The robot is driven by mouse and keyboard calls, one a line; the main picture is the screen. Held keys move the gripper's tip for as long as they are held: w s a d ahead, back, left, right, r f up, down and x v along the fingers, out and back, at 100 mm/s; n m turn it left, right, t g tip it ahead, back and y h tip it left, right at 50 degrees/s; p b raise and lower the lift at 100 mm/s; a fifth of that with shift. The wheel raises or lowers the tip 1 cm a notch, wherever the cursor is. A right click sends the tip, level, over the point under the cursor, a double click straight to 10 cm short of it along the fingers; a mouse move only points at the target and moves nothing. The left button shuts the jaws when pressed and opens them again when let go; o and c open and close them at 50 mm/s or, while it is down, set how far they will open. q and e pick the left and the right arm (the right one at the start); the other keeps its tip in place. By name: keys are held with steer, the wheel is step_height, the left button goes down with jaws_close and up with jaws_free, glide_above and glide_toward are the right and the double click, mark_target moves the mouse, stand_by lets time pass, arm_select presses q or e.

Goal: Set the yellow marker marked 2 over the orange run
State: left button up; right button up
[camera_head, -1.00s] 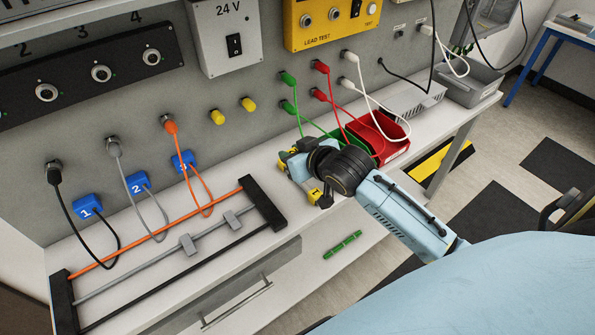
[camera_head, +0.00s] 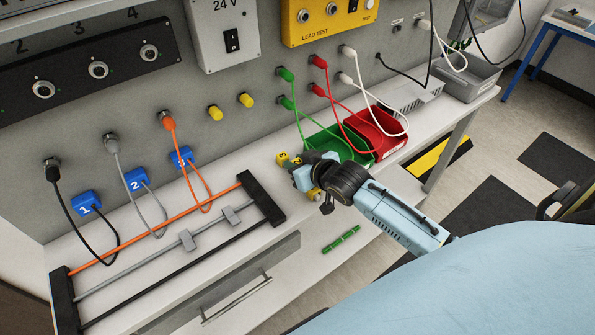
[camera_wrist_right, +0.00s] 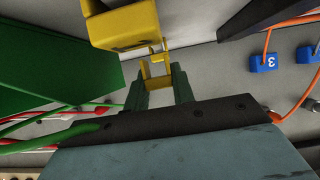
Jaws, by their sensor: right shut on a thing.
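My right gripper (camera_head: 308,178) is over the bench, just left of the green bin. In the right wrist view its dark green fingers (camera_wrist_right: 160,90) are shut on a small yellow piece (camera_wrist_right: 156,72), which I take for the yellow marker. Yellow also shows at the gripper's far side (camera_head: 284,160), with a dark digit too small to read surely. A larger yellow block (camera_wrist_right: 120,25) lies close by in the wrist view; I cannot tell whether it is separate. The orange run (camera_head: 160,228) is the rack's back rod, left of the gripper. My left gripper is out of view.
The rack's black end block (camera_head: 262,198) stands between the gripper and the rods. Blue numbered tags (camera_head: 87,204) hang on cables. Green (camera_head: 335,146) and red (camera_head: 385,152) bins stand right. A green stick (camera_head: 341,240) lies in front.

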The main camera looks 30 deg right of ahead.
steer(key=shift+f+p, duration=0.3)
steer(key=shift+f, duration=1.15)
steer(key=shift+f, duration=0.15)
steer(key=o, duration=0.9)
steer(key=shift+o, duration=0.2)
